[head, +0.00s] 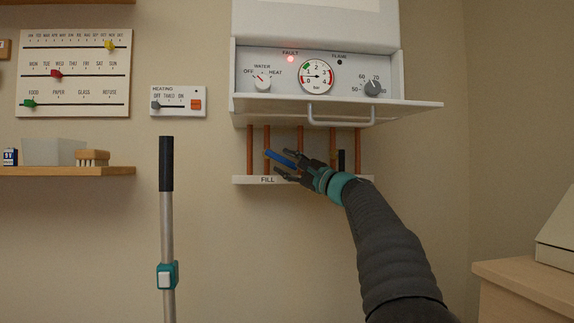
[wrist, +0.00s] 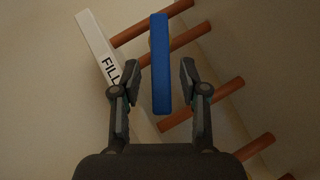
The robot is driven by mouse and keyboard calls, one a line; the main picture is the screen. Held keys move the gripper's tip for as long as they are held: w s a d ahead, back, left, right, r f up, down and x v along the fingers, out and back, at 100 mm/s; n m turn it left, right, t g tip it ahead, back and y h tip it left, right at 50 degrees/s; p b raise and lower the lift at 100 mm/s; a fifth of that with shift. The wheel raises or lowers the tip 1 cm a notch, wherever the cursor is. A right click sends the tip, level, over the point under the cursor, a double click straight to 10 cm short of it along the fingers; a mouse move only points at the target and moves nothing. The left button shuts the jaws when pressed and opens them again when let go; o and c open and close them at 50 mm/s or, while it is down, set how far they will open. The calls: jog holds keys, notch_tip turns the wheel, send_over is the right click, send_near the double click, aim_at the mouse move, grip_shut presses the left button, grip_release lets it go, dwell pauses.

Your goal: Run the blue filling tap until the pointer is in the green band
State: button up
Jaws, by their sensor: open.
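The blue filling tap (head: 279,159) is a bar-shaped handle at the copper pipes under the boiler, above the FILL label (head: 267,180). In the head view it slants down to the right. My gripper (head: 285,163) is open at its near end. In the wrist view the blue handle (wrist: 160,65) lies between the two fingers of my gripper (wrist: 160,82), with a gap on each side. The round pressure gauge (head: 316,76) has a green band at upper left and red at right. Its pointer is too small to read surely.
The boiler's open flap (head: 410,105) with a grey handle (head: 340,119) juts out above my gripper. A black handle (head: 342,160) hangs among the pipes to the right. A red FAULT lamp (head: 290,59) is lit. A pole (head: 167,230) stands at left; a wooden cabinet (head: 525,290) is lower right.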

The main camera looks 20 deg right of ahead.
jog(key=v, duration=1.2)
jog(key=shift+f, duration=0.1)
